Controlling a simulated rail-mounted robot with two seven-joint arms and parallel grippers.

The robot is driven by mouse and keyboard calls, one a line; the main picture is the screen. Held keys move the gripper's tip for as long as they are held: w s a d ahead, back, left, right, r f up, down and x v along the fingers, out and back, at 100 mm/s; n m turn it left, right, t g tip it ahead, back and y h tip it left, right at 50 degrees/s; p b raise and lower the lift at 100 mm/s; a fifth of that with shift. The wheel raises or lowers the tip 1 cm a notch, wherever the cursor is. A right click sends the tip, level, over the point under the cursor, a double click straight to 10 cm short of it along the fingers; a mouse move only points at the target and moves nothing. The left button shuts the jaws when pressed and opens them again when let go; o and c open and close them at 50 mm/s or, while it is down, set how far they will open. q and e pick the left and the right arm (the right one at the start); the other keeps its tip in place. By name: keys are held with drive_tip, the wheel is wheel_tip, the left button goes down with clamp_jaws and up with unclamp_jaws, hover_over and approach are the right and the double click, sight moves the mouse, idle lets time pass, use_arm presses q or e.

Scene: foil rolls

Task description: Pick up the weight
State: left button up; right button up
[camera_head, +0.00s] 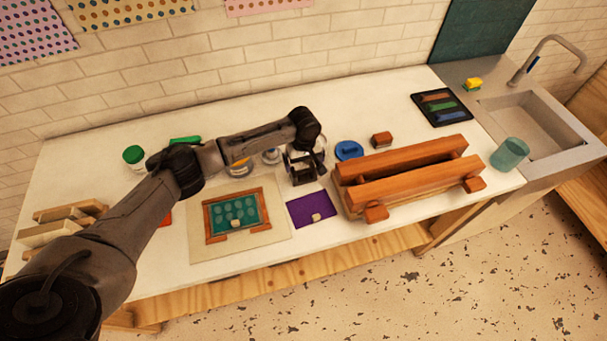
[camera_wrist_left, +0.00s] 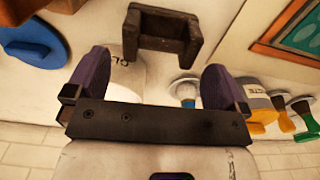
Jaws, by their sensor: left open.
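My left gripper (camera_head: 304,153) is over the middle of the white table, with its jaws apart. In the left wrist view the two purple fingers (camera_wrist_left: 157,78) are spread with nothing held between them. A pale round cylinder with dark marks (camera_wrist_left: 127,76) stands below, partly hidden by the left-hand finger and the gripper body. It looks like the weight, but I cannot be sure. A dark U-shaped block (camera_wrist_left: 163,34) stands just beyond the fingertips. My right gripper is not in view.
A blue round object (camera_head: 348,150) and a small brown block (camera_head: 381,139) lie to the right. A framed green board (camera_head: 236,216) lies front left. The sink (camera_head: 530,125) is far right.

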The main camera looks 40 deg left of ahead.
sight(304, 170)
use_arm(q)
drive_tip(key=shift+s+f, duration=0.1)
drive_tip(key=shift+f, duration=2)
drive_tip(key=shift+c, duration=0.3)
drive_tip(key=shift+r, duration=0.15)
drive_tip(key=c, duration=1.3)
